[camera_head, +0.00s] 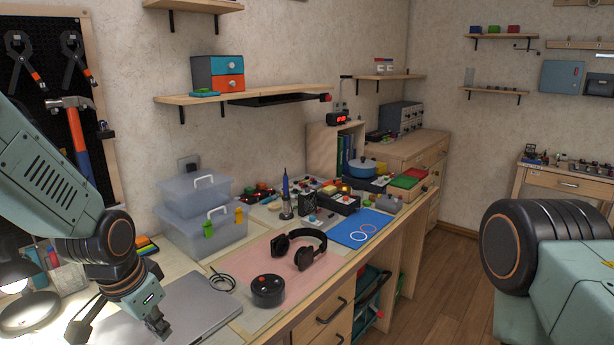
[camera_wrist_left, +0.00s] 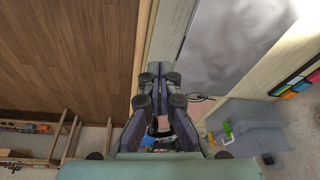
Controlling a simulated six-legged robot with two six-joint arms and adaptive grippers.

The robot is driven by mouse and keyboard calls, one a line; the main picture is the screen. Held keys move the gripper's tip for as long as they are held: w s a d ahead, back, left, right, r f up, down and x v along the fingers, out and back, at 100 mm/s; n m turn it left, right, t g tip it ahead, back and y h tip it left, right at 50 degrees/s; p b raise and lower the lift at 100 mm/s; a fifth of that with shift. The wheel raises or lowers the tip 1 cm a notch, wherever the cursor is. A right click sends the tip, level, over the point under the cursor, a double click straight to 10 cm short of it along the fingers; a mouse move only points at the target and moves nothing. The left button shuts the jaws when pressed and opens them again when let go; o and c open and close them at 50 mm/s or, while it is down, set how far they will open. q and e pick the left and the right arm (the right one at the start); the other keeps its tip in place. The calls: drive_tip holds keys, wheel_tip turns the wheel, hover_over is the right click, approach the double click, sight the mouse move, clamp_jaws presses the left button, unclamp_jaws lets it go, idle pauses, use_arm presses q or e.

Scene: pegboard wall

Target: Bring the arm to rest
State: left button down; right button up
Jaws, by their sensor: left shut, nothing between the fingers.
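My left arm comes in from the left in the head view. Its left gripper (camera_head: 156,322) points down over the silver laptop (camera_head: 190,308) at the near left of the workbench. In the left wrist view the fingers (camera_wrist_left: 155,72) lie side by side, shut, with nothing held. Whether the fingertips touch the laptop cannot be told. My right arm shows only as a large link at the right edge of the head view. Its gripper is out of view.
A pink mat (camera_head: 248,262) with headphones (camera_head: 301,248) and a black puck (camera_head: 267,290) lies right of the laptop. Clear bins (camera_head: 202,233) stand behind. A desk lamp (camera_head: 28,308) and a hanging hammer (camera_head: 75,135) are close to the left arm. The floor at right is clear.

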use_arm(q)
drive_tip(key=s+d+f+n+t+b, duration=0.1)
drive_tip(key=s+f+n, duration=0.2)
drive_tip(key=s+f, duration=0.35)
drive_tip(key=s+d+f+n, duration=0.15)
drive_tip(key=s+f, duration=0.25)
drive_tip(key=f, duration=0.5)
drive_tip(key=s+f+g, duration=0.1)
drive_tip(key=s+f, duration=0.2)
drive_tip(key=s, duration=0.3)
drive_tip(key=s+f+n+g, duration=0.1)
drive_tip(key=s+f, duration=0.2)
drive_tip(key=s, duration=0.3)
drive_tip(key=s+f+g, duration=0.1)
drive_tip(key=s+f, duration=0.3)
drive_tip(key=s, duration=0.3)
drive_tip(key=shift+g+y+b, duration=0.4)
